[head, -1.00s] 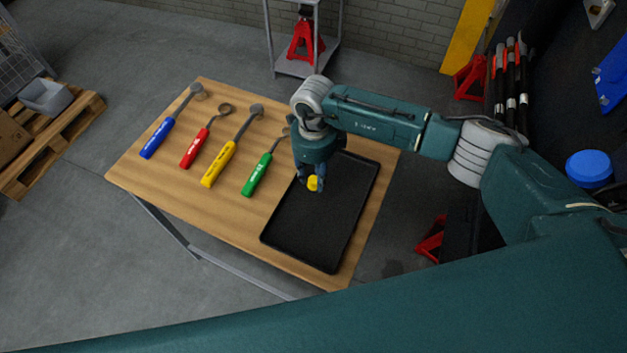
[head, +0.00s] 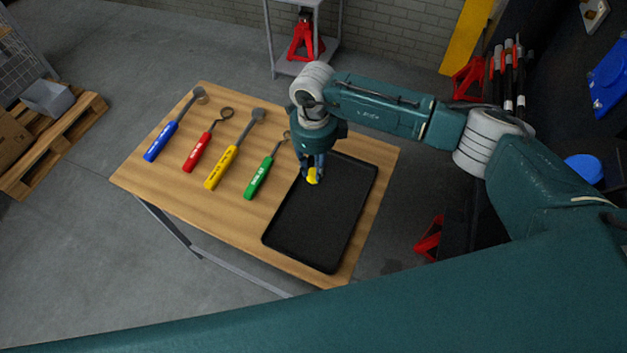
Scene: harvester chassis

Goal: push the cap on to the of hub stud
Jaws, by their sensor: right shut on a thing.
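A small yellow cap (head: 313,177) is held between the fingers of my right gripper (head: 312,174), which points down and is shut on it. The gripper and cap are over the upper left part of a black tray (head: 328,222) on the wooden table. They look a little above the tray, though the exact gap is hard to tell. I cannot make out the hub stud in this view. My left gripper does not show.
Tools with blue (head: 161,142), red (head: 197,152), yellow (head: 222,168) and green (head: 259,178) handles lie on the wooden table (head: 200,210) left of the tray. The black tray is otherwise empty. Red jack stands (head: 306,38) stand beyond the table.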

